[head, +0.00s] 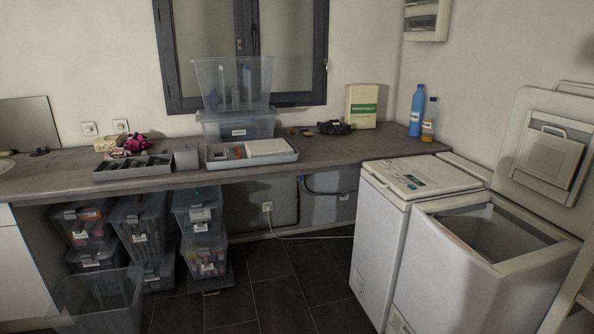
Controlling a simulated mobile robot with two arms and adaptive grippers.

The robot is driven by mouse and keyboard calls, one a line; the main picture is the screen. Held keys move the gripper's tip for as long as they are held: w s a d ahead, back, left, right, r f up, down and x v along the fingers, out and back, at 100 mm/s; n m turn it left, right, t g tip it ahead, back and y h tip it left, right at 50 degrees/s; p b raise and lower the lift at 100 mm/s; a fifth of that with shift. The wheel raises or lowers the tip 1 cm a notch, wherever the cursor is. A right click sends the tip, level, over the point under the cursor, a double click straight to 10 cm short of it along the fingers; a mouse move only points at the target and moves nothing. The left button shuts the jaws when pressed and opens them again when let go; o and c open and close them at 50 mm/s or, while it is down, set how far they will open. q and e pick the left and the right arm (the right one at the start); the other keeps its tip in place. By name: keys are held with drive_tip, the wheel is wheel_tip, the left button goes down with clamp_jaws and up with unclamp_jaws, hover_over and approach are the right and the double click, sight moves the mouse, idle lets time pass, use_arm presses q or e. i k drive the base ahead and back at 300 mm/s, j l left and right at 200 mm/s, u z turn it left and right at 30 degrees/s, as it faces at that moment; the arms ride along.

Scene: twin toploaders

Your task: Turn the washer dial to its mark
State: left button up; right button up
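Two white top-loading machines stand side by side at the right. The left machine (378,235) is closed, with a control panel (410,182) showing green and dark markings on its top. The right machine (470,290) has its lid (533,110) raised and its tub opening uncovered. I cannot make out a dial or its mark on either machine at this size. Neither of my grippers is in view.
A grey counter (330,150) runs along the back wall, holding trays, clear bins, a green-and-white box (362,106) and two bottles (417,110). Several storage boxes (140,228) stand under it. The dark tiled floor (285,300) before the left machine is clear.

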sight(384, 165)
drive_tip(key=i+z, duration=0.2)
drive_tip(key=i, duration=0.25)
drive_tip(key=i+j+z, duration=0.25)
drive_tip(key=i, duration=0.25)
drive_tip(key=i+j+z, duration=0.2)
drive_tip(key=i, duration=0.25)
drive_tip(key=i+j+z, duration=0.25)
drive_tip(key=i, duration=0.2)
